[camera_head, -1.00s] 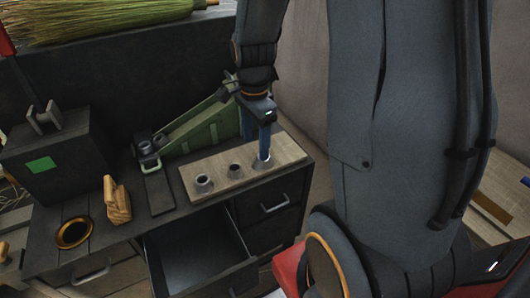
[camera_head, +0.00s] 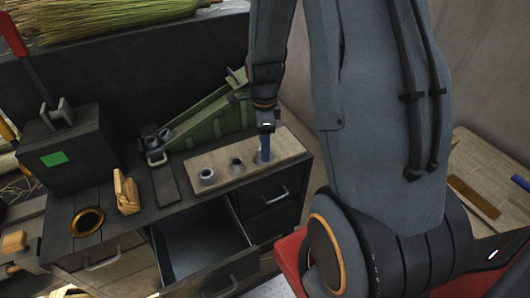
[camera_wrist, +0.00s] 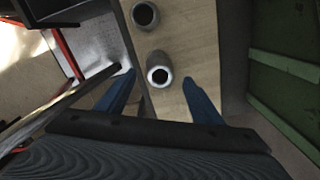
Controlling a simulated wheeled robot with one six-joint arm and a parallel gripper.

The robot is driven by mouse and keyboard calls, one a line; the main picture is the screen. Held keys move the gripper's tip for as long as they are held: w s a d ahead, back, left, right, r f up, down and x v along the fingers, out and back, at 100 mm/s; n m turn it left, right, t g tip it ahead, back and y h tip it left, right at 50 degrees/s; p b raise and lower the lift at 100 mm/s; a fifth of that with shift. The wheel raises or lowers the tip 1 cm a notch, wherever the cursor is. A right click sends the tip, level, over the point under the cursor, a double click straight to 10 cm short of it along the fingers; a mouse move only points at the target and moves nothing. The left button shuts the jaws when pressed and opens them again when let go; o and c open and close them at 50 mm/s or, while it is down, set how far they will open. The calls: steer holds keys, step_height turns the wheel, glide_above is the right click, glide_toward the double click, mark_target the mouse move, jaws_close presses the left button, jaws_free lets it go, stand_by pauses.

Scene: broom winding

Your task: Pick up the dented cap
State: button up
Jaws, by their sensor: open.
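Small metal caps stand on a pale wooden board (camera_head: 285,147). In the head view a light grey cap (camera_head: 207,176) stands at the near left and a darker cap (camera_head: 237,165) in the middle. My gripper (camera_head: 263,157) is over the board's right part and hides the spot beneath it. In the wrist view, a bright-rimmed cap (camera_wrist: 158,75) lies between the open blue fingers of my gripper (camera_wrist: 160,80), with gaps on both sides. A darker-looking cap (camera_wrist: 145,14) is beyond it. I cannot make out which cap is dented.
An open drawer (camera_head: 205,250) juts out below the board. A green bracket (camera_head: 205,122) stands behind it. A wooden block (camera_head: 126,192), a gold-rimmed ring (camera_head: 87,221) and a dark box (camera_head: 68,152) are to the left. A broom (camera_head: 95,20) lies above.

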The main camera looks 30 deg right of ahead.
steer(key=shift+f, duration=0.85)
steer(key=c, duration=1.1)
steer(key=shift+r, duration=0.15)
